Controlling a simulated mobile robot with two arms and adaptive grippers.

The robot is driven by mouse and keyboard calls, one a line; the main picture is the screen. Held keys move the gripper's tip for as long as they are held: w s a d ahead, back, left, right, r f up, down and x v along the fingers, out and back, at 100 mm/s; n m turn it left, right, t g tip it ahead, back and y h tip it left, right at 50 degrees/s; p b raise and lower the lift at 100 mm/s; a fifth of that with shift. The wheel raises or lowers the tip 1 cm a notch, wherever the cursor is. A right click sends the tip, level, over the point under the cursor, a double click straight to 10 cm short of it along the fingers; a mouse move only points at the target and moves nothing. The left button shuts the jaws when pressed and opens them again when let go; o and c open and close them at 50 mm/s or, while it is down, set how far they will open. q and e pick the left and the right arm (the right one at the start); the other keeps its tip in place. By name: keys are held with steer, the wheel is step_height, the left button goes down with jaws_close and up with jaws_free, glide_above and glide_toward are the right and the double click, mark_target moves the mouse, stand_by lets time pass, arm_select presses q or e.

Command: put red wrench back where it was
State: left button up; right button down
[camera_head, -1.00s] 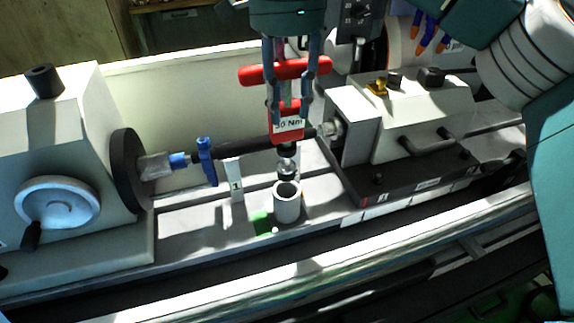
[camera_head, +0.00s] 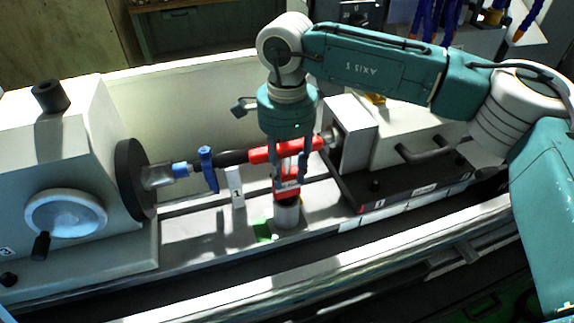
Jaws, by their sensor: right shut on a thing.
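The gripper hides part of the wrench. My left gripper is not in view.
A white plate marked 1 (camera_head: 237,188) stands left of the holder. A green patch (camera_head: 262,230) lies beside it.

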mark_target(287, 148)
steer(key=shift+a, duration=0.1)
steer(key=c, duration=1.5)
jaws_free()
steer(key=shift+o, duration=1.2)
steer(key=shift+f, duration=0.1)
steer(key=shift+r, duration=0.3)
steer(key=shift+r+b, duration=0.3)
step_height(287, 148, up, 11)
steer(key=b, duration=0.2)
steer(key=shift+s+r+b, duration=0.1)
steer(key=shift+b, duration=0.2)
